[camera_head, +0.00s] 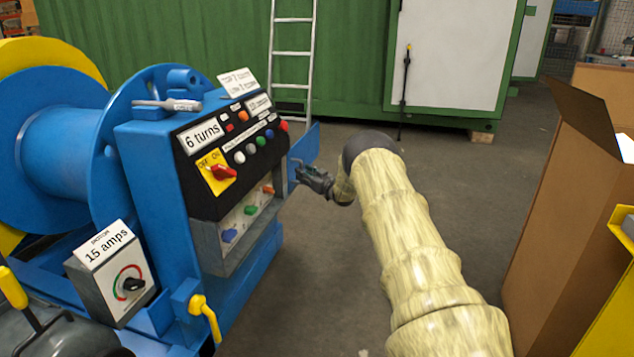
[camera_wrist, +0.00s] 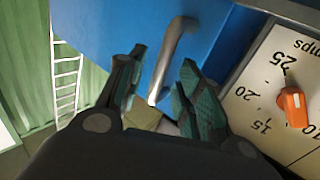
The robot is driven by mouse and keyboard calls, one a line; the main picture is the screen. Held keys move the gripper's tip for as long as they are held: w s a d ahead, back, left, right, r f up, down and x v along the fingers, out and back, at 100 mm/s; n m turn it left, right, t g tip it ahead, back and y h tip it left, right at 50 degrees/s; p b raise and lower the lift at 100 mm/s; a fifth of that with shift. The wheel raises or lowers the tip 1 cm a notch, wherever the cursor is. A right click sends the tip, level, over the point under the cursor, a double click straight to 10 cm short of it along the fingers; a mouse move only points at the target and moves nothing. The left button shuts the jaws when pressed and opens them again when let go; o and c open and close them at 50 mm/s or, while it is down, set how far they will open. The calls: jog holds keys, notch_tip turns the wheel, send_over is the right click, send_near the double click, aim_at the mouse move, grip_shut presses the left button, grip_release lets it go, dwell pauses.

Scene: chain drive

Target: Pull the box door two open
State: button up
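A blue door panel (camera_head: 305,145) stands out from the right side of the blue control box (camera_head: 155,180). It also fills the upper middle of the wrist view (camera_wrist: 110,25). A bent metal handle (camera_wrist: 172,55) is fixed to the blue panel. My gripper (camera_head: 303,172) is at the panel's near face, beside the box. In the wrist view my gripper (camera_wrist: 162,78) is open, with its two fingers on either side of the handle and visible gaps. The handle's lower end is between the fingers. Whether a finger touches it cannot be told.
A dial plate with an orange knob (camera_wrist: 293,105) is close on the right in the wrist view. A cardboard box (camera_head: 560,220) stands at the right. A ladder (camera_head: 291,60) leans on the green container (camera_head: 200,45) behind. Grey floor (camera_head: 330,260) is clear between.

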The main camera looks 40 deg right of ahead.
jog(key=s, duration=0.9)
jog(key=shift+s+a, duration=0.15)
jog(key=shift+s, duration=0.1)
